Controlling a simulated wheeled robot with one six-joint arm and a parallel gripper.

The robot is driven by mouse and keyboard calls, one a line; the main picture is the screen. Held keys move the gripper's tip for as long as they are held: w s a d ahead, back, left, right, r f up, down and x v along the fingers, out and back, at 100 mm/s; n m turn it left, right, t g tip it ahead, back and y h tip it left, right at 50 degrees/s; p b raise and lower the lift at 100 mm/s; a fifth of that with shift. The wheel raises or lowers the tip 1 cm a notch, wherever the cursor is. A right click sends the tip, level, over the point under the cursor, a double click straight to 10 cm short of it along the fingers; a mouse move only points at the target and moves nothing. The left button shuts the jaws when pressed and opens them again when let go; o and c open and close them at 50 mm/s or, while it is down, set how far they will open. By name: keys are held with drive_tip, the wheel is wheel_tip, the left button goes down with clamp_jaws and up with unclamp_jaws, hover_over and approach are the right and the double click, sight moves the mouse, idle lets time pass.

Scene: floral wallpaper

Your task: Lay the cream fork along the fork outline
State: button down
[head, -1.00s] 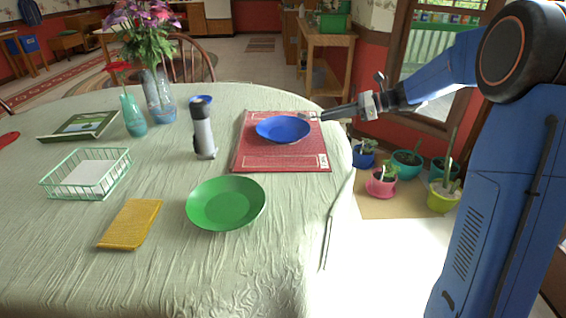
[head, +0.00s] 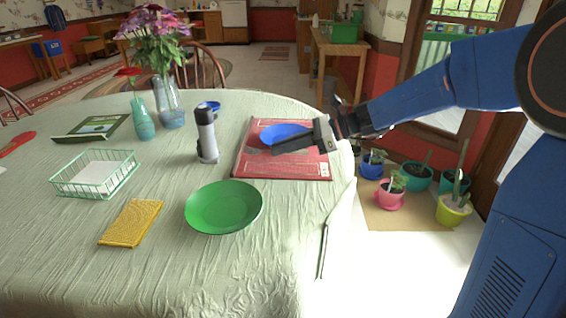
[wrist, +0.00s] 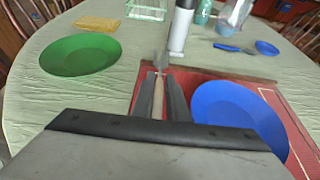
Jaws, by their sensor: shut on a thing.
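My gripper (head: 280,147) reaches in from the right over the red placemat (head: 297,171). In the wrist view its fingers (wrist: 163,82) are shut on the cream fork (wrist: 158,98). The fork's pale handle lies between the fingers and a blurred greyish end sticks out beyond the tips. The blue plate (wrist: 228,108) lies on the placemat, to the right of the fingers in the wrist view; it also shows partly behind the gripper in the head view (head: 277,132). I cannot make out the fork outline; the gripper covers part of the mat. Height above the mat is unclear.
A green plate (head: 224,207) lies in front of the mat. A grey and black bottle-like cylinder (head: 207,140) stands left of it. A yellow cloth (head: 132,222), a wire basket (head: 97,174) and flower vases (head: 168,105) are farther left. The table's right edge is close to the mat.

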sight(283, 168)
drive_tip(key=shift+f, duration=2.4)
drive_tip(key=c, duration=1.7)
unclamp_jaws()
drive_tip(key=shift+f, duration=0.1)
drive_tip(key=shift+c, duration=0.2)
drive_tip(key=shift+d+r, duration=0.25)
drive_tip(key=shift+d, duration=0.05)
drive_tip(key=v, duration=1.1)
drive_tip(key=shift+d+r, duration=0.1)
drive_tip(key=shift+d, duration=0.1)
